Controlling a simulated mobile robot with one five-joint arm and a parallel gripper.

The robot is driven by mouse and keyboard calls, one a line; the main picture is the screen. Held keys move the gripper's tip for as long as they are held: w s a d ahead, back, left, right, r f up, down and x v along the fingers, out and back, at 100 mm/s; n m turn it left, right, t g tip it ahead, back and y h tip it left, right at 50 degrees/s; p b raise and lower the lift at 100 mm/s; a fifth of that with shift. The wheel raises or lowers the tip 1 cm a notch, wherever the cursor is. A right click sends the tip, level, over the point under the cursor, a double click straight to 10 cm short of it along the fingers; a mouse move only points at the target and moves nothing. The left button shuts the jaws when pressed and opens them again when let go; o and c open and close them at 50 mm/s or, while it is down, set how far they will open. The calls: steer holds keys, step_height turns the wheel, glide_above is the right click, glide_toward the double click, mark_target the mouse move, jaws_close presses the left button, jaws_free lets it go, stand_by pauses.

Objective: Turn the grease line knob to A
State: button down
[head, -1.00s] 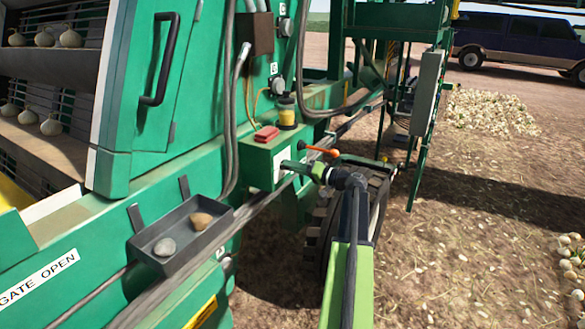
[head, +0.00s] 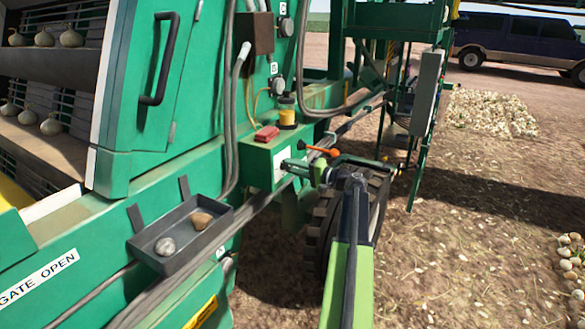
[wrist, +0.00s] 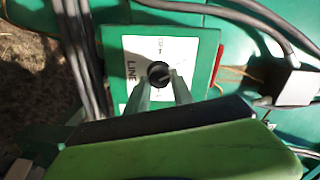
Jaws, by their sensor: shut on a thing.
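The grease line knob (wrist: 158,73) is a small round black knob on a white plate (wrist: 139,47) lettered LINE, in the wrist view. It has a pale mark across its face; I cannot read which letter the mark faces. My gripper (wrist: 160,82) has its two fingers on either side of the knob and is shut on it. In the head view my gripper (head: 290,165) reaches the front of the green box (head: 258,165) that carries the plate (head: 281,163); the knob itself is hidden there by the fingers.
An orange-ended lever (head: 322,150) sits just right of the box. A red block (head: 266,133) and a yellow-and-black canister (head: 287,112) are on top. A dark tray (head: 207,238) with two stones is at lower left. Hoses and a wheel (head: 318,230) are close by.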

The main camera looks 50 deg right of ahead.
steer(key=c, duration=1.1)
jaws_free()
steer(key=v, duration=1.7)
steer(key=shift+s, duration=0.25)
steer(key=shift+f, duration=0.1)
